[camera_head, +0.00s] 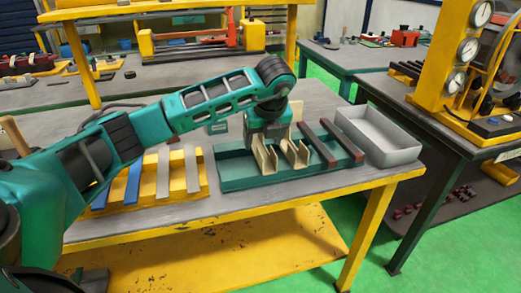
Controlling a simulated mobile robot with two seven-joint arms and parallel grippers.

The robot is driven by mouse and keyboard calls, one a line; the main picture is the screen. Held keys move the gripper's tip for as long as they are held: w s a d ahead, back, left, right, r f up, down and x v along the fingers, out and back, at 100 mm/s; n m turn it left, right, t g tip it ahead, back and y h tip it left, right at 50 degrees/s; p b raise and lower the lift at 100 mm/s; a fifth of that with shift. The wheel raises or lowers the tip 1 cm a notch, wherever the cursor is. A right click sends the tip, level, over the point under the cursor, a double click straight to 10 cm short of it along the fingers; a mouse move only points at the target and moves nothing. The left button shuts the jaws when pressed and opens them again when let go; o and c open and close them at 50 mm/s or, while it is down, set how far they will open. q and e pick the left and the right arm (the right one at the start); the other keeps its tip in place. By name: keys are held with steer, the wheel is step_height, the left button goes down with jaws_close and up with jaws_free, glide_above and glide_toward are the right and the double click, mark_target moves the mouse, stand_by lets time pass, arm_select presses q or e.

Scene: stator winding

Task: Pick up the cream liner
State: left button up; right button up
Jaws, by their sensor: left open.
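Cream liners (298,155) stand in the teal tray (235,175) on the near workbench. Another cream liner (266,158) is just left of it, directly below my left gripper (270,137). My left gripper points down over the tray and is open. Its fingertips are hard to make out against the cream pieces, and I cannot tell whether they touch a liner. My right gripper is not in view.
Two dark red bars (329,143) lie in the tray's right part. A grey open bin (378,135) stands to its right. A yellow rack (182,188) with blue and grey strips is at left, partly under my left arm. A yellow shelf post stands behind.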

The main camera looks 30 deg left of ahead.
mark_target(262, 147)
arm_select(q)
steer(key=x, duration=0.5)
steer(key=shift+w+d, duration=0.1)
steer(key=shift+w, duration=0.05)
steer(key=shift+c, duration=0.4)
steer(key=c, duration=0.7)
steer(key=shift+r, duration=0.1)
steer(key=shift+c, duration=0.2)
